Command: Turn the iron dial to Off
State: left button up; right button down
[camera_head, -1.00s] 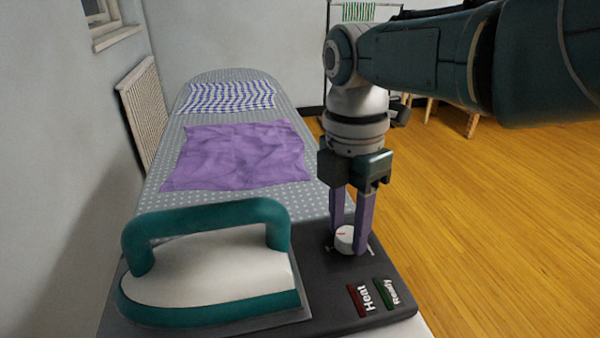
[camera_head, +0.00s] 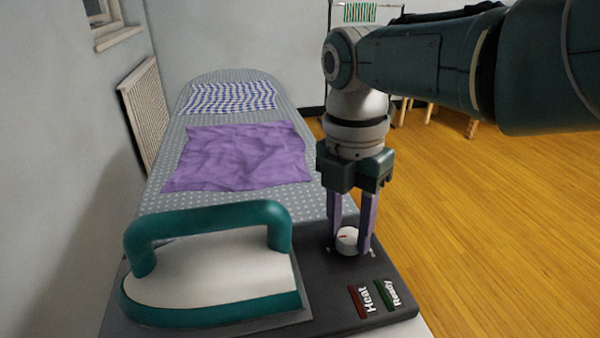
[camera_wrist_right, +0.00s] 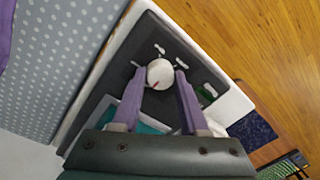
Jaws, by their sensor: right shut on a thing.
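The white iron dial (camera_head: 347,240) with a short red mark stands on the dark iron base (camera_head: 322,290), right of the iron. My right gripper (camera_head: 350,247) points down with its purple fingers on either side of the dial, shut on it. In the right wrist view the dial (camera_wrist_right: 160,72) sits between the fingertips, its red mark toward the gripper body. Small white marks surround it, too small to read. The iron (camera_head: 210,270), teal and white, rests on the base. My left gripper is not in view.
A red Heat label (camera_head: 358,301) and a green Ready label (camera_head: 386,294) lie in front of the dial. A purple cloth (camera_head: 235,157) and a checked cloth (camera_head: 230,97) lie on the dotted ironing board (camera_head: 205,208). Open wooden floor is to the right.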

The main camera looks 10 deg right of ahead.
aim_at(345, 232)
jog(key=shift+c, duration=2.2)
grip_release()
notch_tip(345, 232, up, 10)
jog(key=p, duration=0.5)
jog(key=shift+w+a, duration=0.15)
jog(key=shift+w, duration=0.1)
